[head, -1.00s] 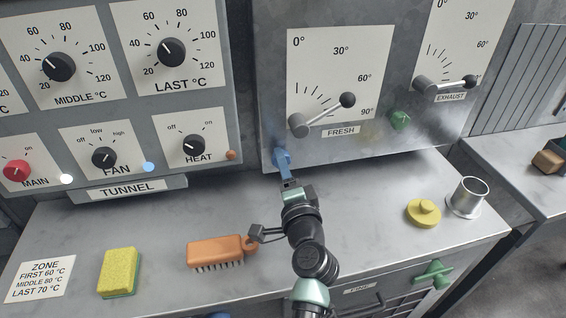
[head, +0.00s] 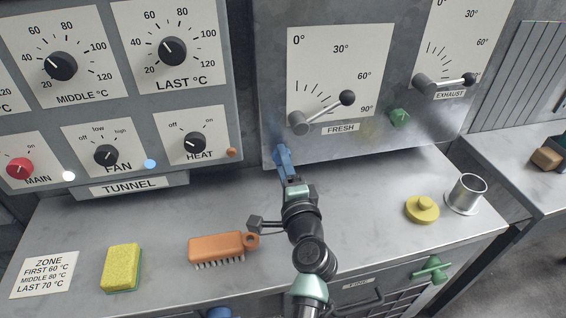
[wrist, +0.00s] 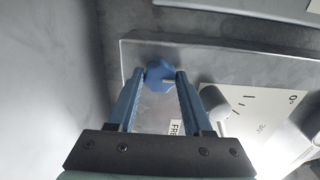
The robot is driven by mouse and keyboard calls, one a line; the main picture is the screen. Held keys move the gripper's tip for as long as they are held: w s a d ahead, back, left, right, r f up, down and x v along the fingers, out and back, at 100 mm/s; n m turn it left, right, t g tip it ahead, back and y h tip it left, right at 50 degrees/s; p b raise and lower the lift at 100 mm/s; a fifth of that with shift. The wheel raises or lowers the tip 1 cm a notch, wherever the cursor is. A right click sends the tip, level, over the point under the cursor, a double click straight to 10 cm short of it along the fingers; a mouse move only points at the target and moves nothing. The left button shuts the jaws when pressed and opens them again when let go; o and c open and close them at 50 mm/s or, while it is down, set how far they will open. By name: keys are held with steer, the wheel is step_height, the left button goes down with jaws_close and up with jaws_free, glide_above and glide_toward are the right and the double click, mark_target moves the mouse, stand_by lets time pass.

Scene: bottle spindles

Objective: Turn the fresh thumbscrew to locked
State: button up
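The fresh thumbscrew is a blue lobed knob (wrist: 160,73) low on the fresh panel, below and left of the FRESH label (head: 340,128). In the wrist view it sits between the tips of my gripper (wrist: 160,75). The fingers stand on both sides of it, with a small gap at the left; contact on the right is unclear. In the head view my gripper (head: 283,158) reaches up to the panel's lower left corner, and its blue fingers largely hide the knob. The fresh lever (head: 325,112) points up and right, towards the high end of its scale.
A green thumbscrew (head: 399,117) sits on the panel below the exhaust lever (head: 446,84). On the counter are an orange brush (head: 217,246), a yellow sponge (head: 121,267), a yellow lidlike disc (head: 422,209) and a metal cup (head: 466,194). The counter between brush and disc is mostly clear.

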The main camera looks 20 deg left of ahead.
steer(key=o, duration=0.4)
steer(key=v, duration=1.3)
